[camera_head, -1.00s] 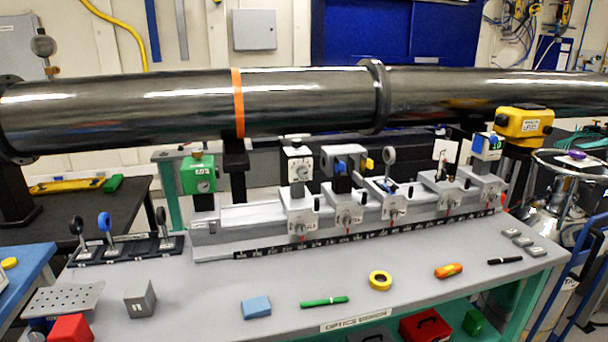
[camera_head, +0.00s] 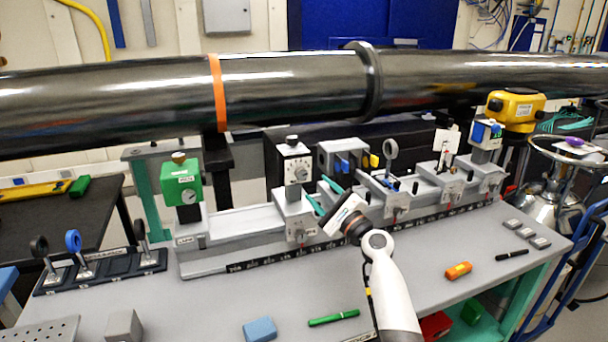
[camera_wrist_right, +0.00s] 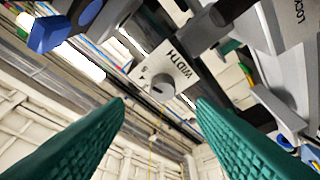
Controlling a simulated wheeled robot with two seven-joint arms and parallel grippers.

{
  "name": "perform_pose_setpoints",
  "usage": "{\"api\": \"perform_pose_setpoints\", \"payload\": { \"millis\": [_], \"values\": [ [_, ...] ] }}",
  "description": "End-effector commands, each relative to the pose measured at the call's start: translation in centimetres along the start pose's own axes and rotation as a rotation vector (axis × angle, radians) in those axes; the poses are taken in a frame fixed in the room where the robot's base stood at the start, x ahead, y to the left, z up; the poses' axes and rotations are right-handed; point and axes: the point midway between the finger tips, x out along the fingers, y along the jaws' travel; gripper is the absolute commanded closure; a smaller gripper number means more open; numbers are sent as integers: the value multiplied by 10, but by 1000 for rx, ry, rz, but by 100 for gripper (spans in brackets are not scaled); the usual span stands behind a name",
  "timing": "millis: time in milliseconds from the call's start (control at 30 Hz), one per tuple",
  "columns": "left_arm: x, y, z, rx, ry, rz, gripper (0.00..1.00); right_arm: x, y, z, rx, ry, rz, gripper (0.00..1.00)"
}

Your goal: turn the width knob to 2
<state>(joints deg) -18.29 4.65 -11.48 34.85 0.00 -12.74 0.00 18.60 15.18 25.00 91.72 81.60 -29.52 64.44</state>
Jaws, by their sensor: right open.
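The width knob (camera_wrist_right: 162,88) is a small grey round knob on a white plate marked WIDTH in the right wrist view. In the head view the knob (camera_head: 301,173) is on the front of a white box standing on the rail. My right gripper (camera_head: 322,194) is open, its teal fingers pointing toward the box from the front right. In the wrist view the right gripper (camera_wrist_right: 161,101) has its fingertips on either side of the knob's line, apart from it and empty. My left gripper is out of view.
A green unit (camera_head: 181,182) stands left of the white box. A grey holder with blue and yellow parts (camera_head: 345,158) stands close on its right. The large dark pipe (camera_head: 300,85) runs behind and above. A green pen (camera_head: 334,318) and blue block (camera_head: 260,329) lie on the bench front.

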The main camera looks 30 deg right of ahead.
Motion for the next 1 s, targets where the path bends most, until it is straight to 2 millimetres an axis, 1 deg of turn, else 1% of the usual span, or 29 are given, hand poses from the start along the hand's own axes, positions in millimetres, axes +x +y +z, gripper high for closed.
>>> {"api": "perform_pose_setpoints", "payload": {
  "millis": [33, 133, 300, 367, 433, 533, 767, 867, 1000],
  "values": [
    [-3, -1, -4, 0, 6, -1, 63, 12, 2, -2, 1, 2, 1, 50],
    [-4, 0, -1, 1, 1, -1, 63, 32, 1, -1, 1, 1, 0, 50],
    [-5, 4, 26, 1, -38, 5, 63, 56, 0, 0, 0, 0, -1, 50],
    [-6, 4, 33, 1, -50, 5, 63, 62, 0, 0, -2, 0, -1, 50],
    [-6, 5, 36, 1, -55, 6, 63, 66, 0, 0, -2, 0, -1, 50],
    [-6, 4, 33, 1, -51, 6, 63, 69, -1, 0, -3, -1, -2, 50],
    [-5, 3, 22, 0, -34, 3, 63, 69, -1, 0, -4, 0, -2, 50],
    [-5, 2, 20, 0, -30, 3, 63, 69, -1, 0, -3, 0, -3, 64],
    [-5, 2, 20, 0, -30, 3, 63, 69, -1, 0, -3, 0, -3, 87]
  ]
}}
